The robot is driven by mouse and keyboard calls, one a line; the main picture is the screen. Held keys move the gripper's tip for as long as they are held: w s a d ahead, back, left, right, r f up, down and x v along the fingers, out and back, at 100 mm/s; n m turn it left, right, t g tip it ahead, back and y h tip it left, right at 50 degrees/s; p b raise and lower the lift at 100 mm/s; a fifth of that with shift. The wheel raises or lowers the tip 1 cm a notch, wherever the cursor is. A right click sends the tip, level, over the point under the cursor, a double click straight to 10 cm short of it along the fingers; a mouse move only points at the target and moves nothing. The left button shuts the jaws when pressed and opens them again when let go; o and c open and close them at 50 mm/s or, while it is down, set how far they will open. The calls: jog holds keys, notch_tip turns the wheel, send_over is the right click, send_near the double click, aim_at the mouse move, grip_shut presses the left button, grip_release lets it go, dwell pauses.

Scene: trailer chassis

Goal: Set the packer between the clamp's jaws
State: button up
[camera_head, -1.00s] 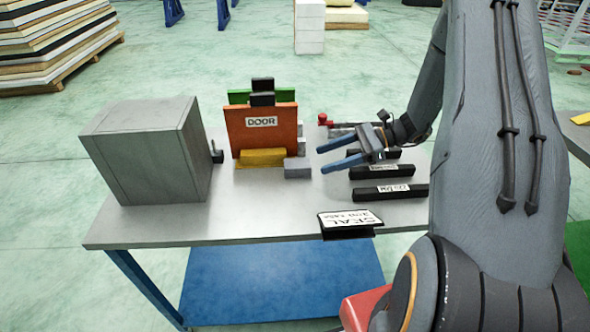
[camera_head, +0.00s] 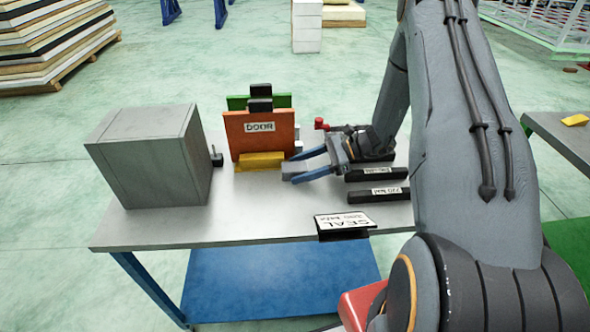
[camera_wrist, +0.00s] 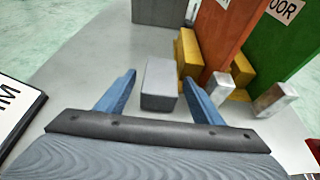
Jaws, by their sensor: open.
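A plain grey block (camera_wrist: 160,85), which looks like the packer, lies on the bench in the wrist view. It also shows partly in the head view (camera_head: 290,167). My gripper (camera_wrist: 160,79) is open, its blue fingers on either side of the block's near end and apart from it. Two silver blocks (camera_wrist: 275,99) (camera_wrist: 220,86), perhaps the clamp's jaws, stand to the right with a gap between them, beside the orange DOOR panel (camera_wrist: 225,35). A red knob (camera_head: 320,124) shows behind my gripper in the head view; what it belongs to is mostly hidden.
A yellow block (camera_head: 260,161) stands against the orange panel, with a green panel (camera_head: 237,103) behind. A grey cabinet (camera_head: 150,160) fills the bench's left.

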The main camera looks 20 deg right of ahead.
grip_shut()
jog(key=shift+r, duration=0.1)
dwell(0.3)
